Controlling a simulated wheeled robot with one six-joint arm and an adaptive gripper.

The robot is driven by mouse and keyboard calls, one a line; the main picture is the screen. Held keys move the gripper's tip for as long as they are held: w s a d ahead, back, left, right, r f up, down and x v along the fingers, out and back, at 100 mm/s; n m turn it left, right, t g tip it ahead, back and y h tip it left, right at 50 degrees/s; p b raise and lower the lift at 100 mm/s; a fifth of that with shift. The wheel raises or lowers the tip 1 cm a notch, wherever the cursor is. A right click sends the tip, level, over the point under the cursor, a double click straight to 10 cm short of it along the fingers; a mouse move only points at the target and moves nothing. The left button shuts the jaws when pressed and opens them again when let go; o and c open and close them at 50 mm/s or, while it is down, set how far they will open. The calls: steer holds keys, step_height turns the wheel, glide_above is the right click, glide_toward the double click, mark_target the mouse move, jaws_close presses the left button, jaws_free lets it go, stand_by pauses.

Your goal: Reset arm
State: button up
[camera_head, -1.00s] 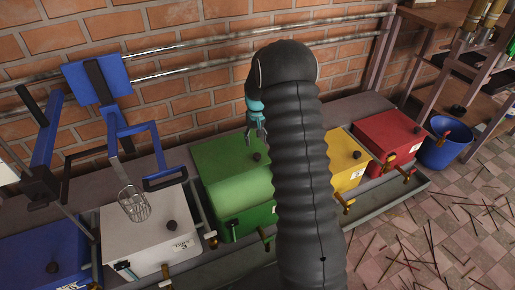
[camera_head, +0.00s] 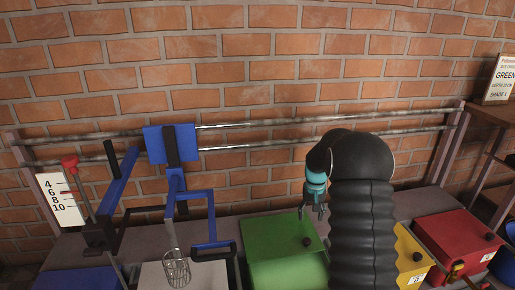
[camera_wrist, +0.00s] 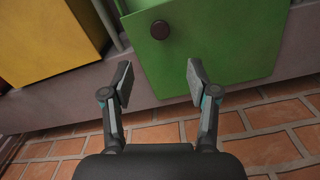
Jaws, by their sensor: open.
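My gripper (camera_head: 314,208) hangs at the end of my dark, ribbed arm, in front of the brick wall and above the back of the green box. In the wrist view my gripper (camera_wrist: 160,84) has its two fingers spread wide with nothing between them. The green box (camera_head: 280,250) has a dark round knob on its lid. In the wrist view the green box (camera_wrist: 235,50) lies beyond the fingertips. My arm hides part of the row of boxes in the head view.
A blue frame (camera_head: 172,142) with a wire basket (camera_head: 177,270) hangs from wall rails over a white box (camera_head: 205,276). Yellow (camera_head: 412,258) and red (camera_head: 455,240) boxes stand to the right. A number scale (camera_head: 60,202) and a sign (camera_head: 502,80) flank the scene.

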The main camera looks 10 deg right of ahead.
steer(key=s+a+r+n+t, duration=0.1)
steer(key=s+a+r+t, duration=0.1)
steer(key=s+a+r, duration=0.2)
steer(key=s+a+r+t, duration=0.1)
steer(key=s+a+r, duration=0.4)
steer(key=s, duration=1.5)
steer(key=s+a+r+n+t, duration=0.1)
steer(key=s+a+r, duration=0.4)
steer(key=s+r, duration=0.8)
steer(key=shift+a+n+t, duration=0.2)
steer(key=shift+n+t, duration=0.1)
steer(key=shift+t, duration=0.5)
